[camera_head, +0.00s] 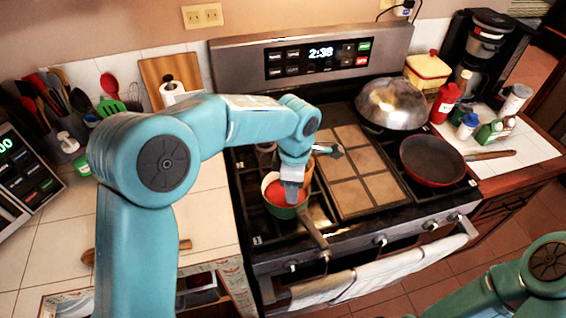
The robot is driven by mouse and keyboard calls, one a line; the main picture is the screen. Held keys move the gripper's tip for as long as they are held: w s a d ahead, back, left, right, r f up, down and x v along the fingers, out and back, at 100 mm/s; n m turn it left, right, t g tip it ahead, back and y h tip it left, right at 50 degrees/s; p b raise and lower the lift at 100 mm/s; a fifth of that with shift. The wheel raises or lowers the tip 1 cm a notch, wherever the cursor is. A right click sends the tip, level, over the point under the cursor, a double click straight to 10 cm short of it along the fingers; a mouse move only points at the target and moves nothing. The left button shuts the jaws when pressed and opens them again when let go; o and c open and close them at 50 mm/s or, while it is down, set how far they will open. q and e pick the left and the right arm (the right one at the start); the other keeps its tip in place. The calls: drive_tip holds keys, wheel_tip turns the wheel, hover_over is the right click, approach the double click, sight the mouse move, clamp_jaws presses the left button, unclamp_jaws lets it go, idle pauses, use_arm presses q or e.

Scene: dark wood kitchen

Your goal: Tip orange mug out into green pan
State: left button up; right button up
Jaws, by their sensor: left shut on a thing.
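The green pan (284,212) sits on the left front burner of the stove, its handle pointing toward the front edge. Red shows inside it. My left gripper (292,190) points down over the pan and is shut on the orange mug (307,173). Only a small orange part of the mug shows behind the gripper. The gripper and wrist hide the rest, so its tilt and contents cannot be told. Part of my right arm shows at the lower right; its gripper is out of view.
A tiled griddle (357,175) fills the stove's middle. A red pan (431,160) and a metal dome (391,102) stand to its right. A towel (375,268) hangs on the oven handle. Utensils (50,100) crowd the left counter's back; its front is mostly clear.

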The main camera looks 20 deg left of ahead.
use_arm(q)
drive_tip(key=d+h, duration=0.1)
drive_tip(key=h+p, duration=0.1)
drive_tip(key=h, duration=0.1)
drive_tip(key=shift+d+r, duration=0.25)
drive_tip(key=shift+d, duration=0.15)
drive_tip(key=shift+h, duration=0.3)
drive_tip(key=shift+a+t, duration=0.2)
drive_tip(key=shift+t, duration=0.1)
drive_tip(key=shift+d+h, duration=0.15)
drive_tip(key=shift+h, duration=0.15)
drive_tip(key=shift+f+h, duration=0.15)
drive_tip(key=shift+h, duration=1.75)
